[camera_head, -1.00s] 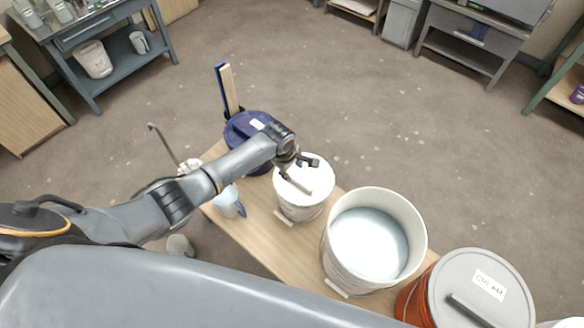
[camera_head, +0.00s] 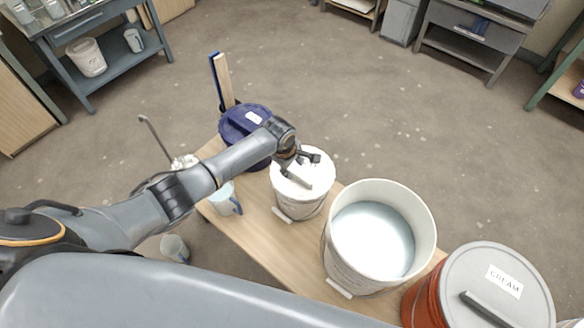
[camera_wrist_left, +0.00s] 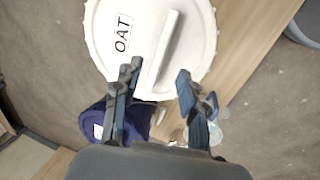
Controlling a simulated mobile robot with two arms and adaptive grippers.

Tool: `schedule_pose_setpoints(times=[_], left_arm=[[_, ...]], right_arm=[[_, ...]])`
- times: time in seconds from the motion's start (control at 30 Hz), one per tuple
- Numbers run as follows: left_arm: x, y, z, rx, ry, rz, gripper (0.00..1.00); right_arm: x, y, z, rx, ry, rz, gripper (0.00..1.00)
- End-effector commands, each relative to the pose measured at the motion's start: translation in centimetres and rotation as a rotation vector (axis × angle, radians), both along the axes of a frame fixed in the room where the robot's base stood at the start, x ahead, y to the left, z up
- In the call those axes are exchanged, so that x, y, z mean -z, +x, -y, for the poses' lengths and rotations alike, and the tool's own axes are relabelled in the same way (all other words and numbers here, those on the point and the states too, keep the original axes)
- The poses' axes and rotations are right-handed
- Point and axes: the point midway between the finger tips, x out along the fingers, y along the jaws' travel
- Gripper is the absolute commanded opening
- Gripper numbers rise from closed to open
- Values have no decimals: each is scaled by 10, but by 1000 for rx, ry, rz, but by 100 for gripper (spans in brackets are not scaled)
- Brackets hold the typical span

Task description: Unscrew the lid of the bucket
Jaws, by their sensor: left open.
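The white bucket (camera_head: 298,211) stands on the wooden bench, closed by a white lid (camera_head: 321,178). In the left wrist view, the round lid (camera_wrist_left: 103,45) carries the label OAT (camera_wrist_left: 122,33) and a raised white bar handle (camera_wrist_left: 168,45). My left gripper (camera_head: 304,170) is over this lid in the head view. In the wrist view its two fingers are apart and empty, with the near end of the handle between their tips (camera_wrist_left: 157,72). I cannot tell whether they touch the lid. My right gripper is not in view.
An open bucket (camera_head: 425,225) of pale liquid and an orange bucket with a grey CREAM lid (camera_head: 520,265) stand to the right. A dark blue lidded bucket (camera_head: 235,122) and a mug (camera_head: 224,199) stand left. The wooden bench (camera_head: 262,238) is crowded; open floor lies beyond.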

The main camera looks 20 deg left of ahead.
Motion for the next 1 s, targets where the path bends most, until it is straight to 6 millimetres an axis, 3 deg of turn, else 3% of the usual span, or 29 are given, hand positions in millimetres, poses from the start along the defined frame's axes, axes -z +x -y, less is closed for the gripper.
schedule_pose_setpoints(times=[0.03,0.6,1.0], left_arm=[[8,1,0,0,1,0,42],[50,11,5,-1,-1,1,42],[63,13,6,1,0,-2,42]], right_arm=[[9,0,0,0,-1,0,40],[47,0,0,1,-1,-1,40],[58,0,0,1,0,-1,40]])
